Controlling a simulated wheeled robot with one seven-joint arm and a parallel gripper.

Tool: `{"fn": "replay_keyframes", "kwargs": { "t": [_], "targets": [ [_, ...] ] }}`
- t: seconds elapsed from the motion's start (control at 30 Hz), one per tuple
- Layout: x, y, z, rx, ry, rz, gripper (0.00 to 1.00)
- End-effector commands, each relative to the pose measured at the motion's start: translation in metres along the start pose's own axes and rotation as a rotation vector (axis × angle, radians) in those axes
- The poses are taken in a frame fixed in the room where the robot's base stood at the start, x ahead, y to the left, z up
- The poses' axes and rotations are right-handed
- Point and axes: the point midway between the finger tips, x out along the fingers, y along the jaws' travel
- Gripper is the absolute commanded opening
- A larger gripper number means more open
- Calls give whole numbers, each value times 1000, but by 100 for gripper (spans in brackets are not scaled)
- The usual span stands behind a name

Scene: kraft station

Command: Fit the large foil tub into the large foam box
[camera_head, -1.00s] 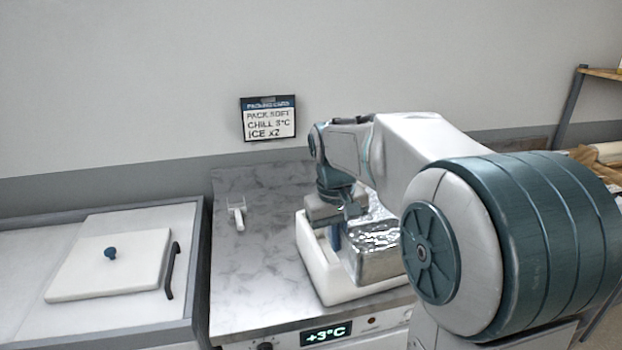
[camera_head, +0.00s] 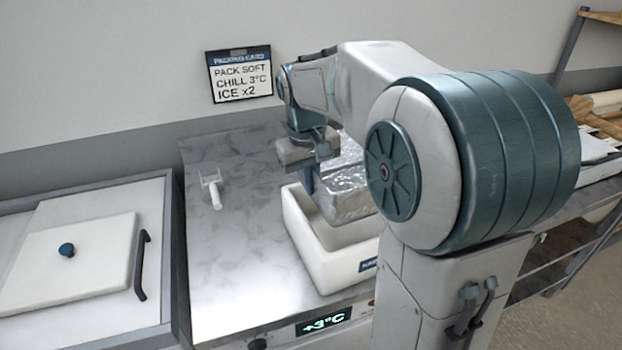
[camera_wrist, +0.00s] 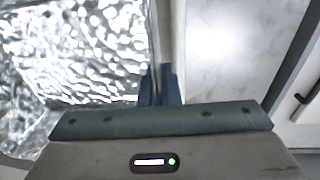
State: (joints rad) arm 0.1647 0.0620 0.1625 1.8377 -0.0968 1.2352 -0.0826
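The large foil tub (camera_head: 347,200) is silver and crinkled, partly hidden behind my arm. It is over the white foam box (camera_head: 318,262), with some of the box's inside showing below its near side. I cannot tell whether the tub touches the box. My gripper (camera_head: 309,182) points down at the tub's left edge. In the wrist view, the two blue fingers of my gripper (camera_wrist: 159,85) are close together on either side of the tub's rim, with the foil tub (camera_wrist: 80,50) filling the left. The box's right side is hidden by my arm.
The foam box stands on a marble-look counter (camera_head: 235,255) with a +3°C display (camera_head: 323,321). A white scoop (camera_head: 212,190) lies left of the box. A white lid with a blue knob (camera_head: 67,250) is on the left unit. A packing card (camera_head: 239,75) hangs behind. A shelf (camera_head: 560,250) stands right.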

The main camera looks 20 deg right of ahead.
Motion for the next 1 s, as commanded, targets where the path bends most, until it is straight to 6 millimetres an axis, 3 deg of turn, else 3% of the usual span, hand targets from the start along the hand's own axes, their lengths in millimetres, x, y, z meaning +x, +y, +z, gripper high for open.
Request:
{"fn": "replay_keyframes", "kwargs": {
  "t": [0.7,1.0],
  "targets": [
    [45,-4,0,0,0,0,0],
    [52,-4,0,0,0,0,0]
  ]
}}
